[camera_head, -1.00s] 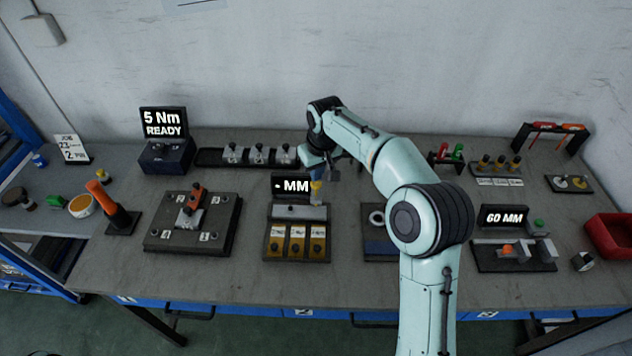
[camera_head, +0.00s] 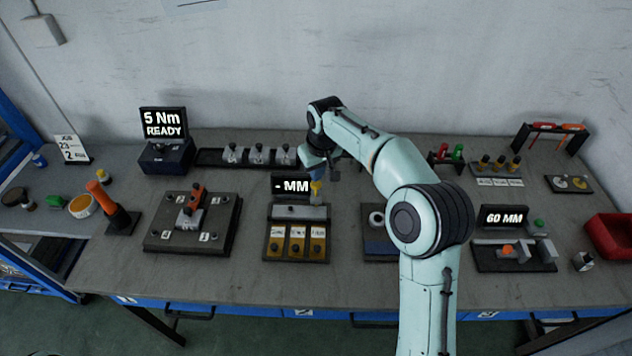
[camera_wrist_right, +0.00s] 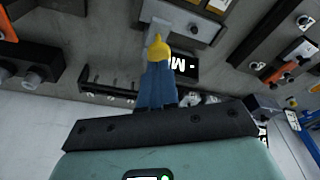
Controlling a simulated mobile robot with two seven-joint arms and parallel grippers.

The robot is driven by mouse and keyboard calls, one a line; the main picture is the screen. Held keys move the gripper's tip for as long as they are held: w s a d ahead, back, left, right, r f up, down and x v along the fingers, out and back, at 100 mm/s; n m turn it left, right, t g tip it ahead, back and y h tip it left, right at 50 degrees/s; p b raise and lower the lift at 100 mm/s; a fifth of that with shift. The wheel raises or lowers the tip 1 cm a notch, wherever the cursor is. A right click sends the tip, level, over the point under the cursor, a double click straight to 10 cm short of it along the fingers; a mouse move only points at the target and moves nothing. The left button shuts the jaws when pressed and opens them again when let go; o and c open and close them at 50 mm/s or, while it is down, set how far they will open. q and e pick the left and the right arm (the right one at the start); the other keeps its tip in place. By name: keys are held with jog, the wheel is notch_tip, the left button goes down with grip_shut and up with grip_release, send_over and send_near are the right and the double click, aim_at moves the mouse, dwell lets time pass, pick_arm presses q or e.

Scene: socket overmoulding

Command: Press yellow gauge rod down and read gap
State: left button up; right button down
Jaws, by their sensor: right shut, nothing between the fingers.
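The yellow gauge rod (camera_head: 316,189) stands upright at the right end of the gauge block, beside the dark display (camera_head: 291,186) that reads "- MM". My right gripper (camera_head: 317,174) is over the rod, fingers pointing down, at or just above its top. In the right wrist view the shut blue fingers (camera_wrist_right: 158,75) end at the yellow rod top (camera_wrist_right: 159,48); whether they touch it I cannot tell. Nothing is held between them. The display is partly hidden behind the fingers in the wrist view. My left gripper is not in view.
In front of the gauge is a dark tray (camera_head: 297,260) with yellow-brown pieces. A plate with an orange-handled clamp (camera_head: 194,198) is to the left. A "60 MM" display (camera_head: 503,216) is on the right. My right arm hides part of the bench.

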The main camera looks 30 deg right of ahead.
aim_at(317, 184)
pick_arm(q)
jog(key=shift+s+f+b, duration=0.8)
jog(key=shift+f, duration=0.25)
pick_arm(e)
jog(key=shift+s+f, duration=0.1)
jog(key=shift+f, duration=2.3)
jog(key=shift+r+p, duration=0.95)
jog(key=shift+r, duration=1)
jog(key=shift+r+p, duration=1.05)
jog(key=shift+r, duration=1.2)
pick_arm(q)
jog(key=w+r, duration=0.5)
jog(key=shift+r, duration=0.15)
pick_arm(e)
jog(key=shift+w, duration=0.2)
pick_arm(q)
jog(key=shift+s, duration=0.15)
pick_arm(e)
jog(key=shift+s, duration=0.1)
